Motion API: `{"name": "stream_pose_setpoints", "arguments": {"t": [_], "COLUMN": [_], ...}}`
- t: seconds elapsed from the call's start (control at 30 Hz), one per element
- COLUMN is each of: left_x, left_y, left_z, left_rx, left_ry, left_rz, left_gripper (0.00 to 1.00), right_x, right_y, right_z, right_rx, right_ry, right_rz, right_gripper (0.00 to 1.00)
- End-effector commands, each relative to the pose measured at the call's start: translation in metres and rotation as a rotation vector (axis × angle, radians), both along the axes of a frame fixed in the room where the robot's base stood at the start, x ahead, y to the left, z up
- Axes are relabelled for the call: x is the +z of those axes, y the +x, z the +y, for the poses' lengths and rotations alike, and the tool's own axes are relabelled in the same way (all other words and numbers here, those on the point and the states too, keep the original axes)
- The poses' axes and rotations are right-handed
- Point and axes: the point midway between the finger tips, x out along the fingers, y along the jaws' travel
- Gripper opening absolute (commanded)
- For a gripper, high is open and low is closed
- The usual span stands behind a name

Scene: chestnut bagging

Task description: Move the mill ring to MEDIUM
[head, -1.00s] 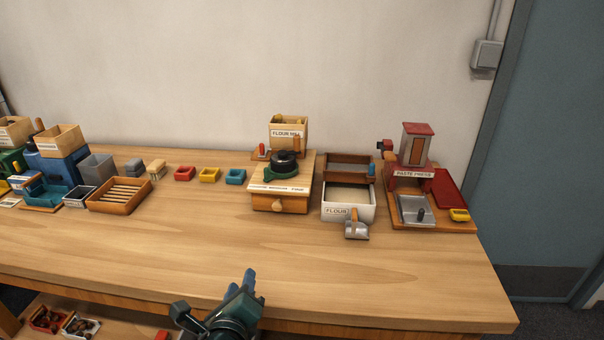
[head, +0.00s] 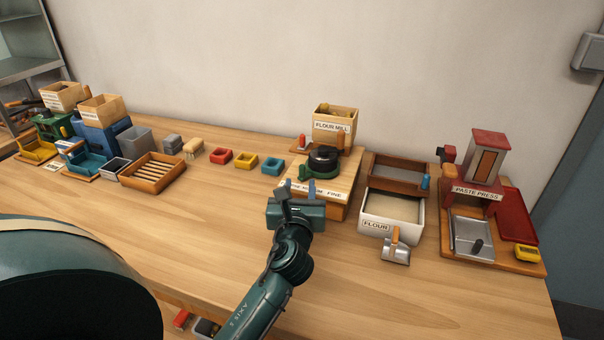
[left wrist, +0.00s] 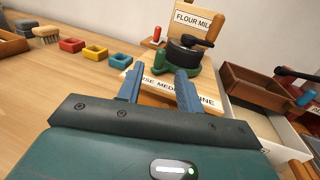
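The flour mill (head: 334,126) stands toward the back of the bench, with a wooden hopper on top. Its dark round ring (head: 323,158) sits on a green base above a white scale strip lettered up to FINE. In the left wrist view the dark ring (left wrist: 187,57) and green base show ahead of the fingers. My left gripper (head: 297,190) is in front of the mill, and its two blue fingers (left wrist: 158,85) stand apart with nothing between them. They cover part of the strip's lettering. The ring's exact setting cannot be read. My right gripper is not in view.
A white flour bin (head: 388,232) with a scoop (head: 397,250) stands right of the mill, then the paste press (head: 478,192). Small red, yellow and blue trays (head: 272,165) lie to the left. The bench front is mostly clear.

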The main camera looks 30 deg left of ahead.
Motion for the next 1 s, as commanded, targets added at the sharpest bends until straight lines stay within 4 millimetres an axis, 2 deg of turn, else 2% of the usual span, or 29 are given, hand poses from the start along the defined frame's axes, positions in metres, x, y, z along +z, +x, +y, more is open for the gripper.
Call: {"name": "stream_pose_setpoints", "arguments": {"t": [0.1,0.3,0.67,1.0], "left_x": [0.001,0.0,0.0,0.0], "left_y": [0.02,0.039,0.043,0.043], "left_z": [0.011,0.021,0.024,0.023], "left_rx": [0.001,0.0,-0.001,0.0], "left_ry": [0.0,0.001,0.0,-0.001], "left_rz": [-0.001,0.0,0.0,0.0], "left_gripper": [0.36,0.36,0.36,0.09], "right_x": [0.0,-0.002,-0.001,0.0], "right_y": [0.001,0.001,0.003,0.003], "right_z": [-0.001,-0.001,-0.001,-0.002], "right_rx": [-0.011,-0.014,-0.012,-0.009], "right_ry": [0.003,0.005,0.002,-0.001], "right_rz": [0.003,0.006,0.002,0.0], "right_gripper": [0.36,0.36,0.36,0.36]}}
